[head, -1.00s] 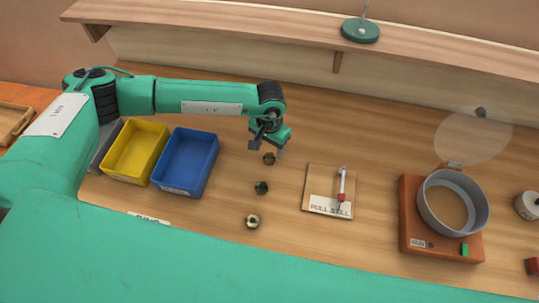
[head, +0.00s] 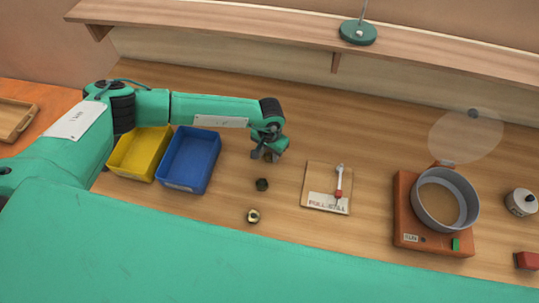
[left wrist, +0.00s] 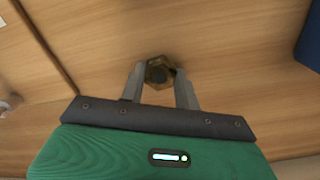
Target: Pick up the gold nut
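A brownish-gold hex nut (left wrist: 158,72) lies on the wooden bench between the fingertips of my left gripper (left wrist: 159,80). The fingers are apart on either side of it; I cannot tell whether either touches it. In the head view my left gripper (head: 270,155) is low over the bench and largely covers this nut. A dark green nut (head: 262,184) and a pale gold nut (head: 253,216) with a dark hole lie in a row nearer to me. My right gripper is not in view.
A blue bin (head: 190,160) and a yellow bin (head: 140,153) stand left of the nuts. A wooden board (head: 315,185) with a red-tipped lever lies to the right. Farther right is an orange box (head: 406,225) with a grey round pan (head: 446,224). A shelf (head: 300,28) runs along the back.

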